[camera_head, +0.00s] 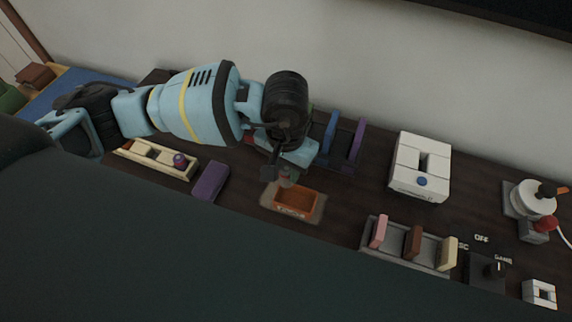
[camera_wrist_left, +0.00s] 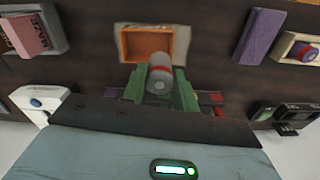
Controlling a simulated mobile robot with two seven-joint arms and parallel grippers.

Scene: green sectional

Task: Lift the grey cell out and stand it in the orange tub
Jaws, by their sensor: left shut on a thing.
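My left gripper (camera_head: 284,165) hangs just behind and above the orange tub (camera_head: 296,199). In the left wrist view, its green fingers (camera_wrist_left: 160,84) are shut on the grey cell (camera_wrist_left: 159,68), a cylinder with a red band. The cell's near end faces the wrist camera, and it overlaps the lower edge of the tub (camera_wrist_left: 127,45) in that view. The tub looks empty and has lettering on its front in the head view. The gripper hides most of the cell in the head view. My right gripper is not in view.
A purple block (camera_head: 211,181) and a cream tray (camera_head: 157,158) lie left of the tub. A grey rack (camera_head: 398,255) with pink, brown and cream pieces stands at right front. A white box (camera_head: 420,166) stands right. Blue and purple upright dividers (camera_head: 356,144) stand behind.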

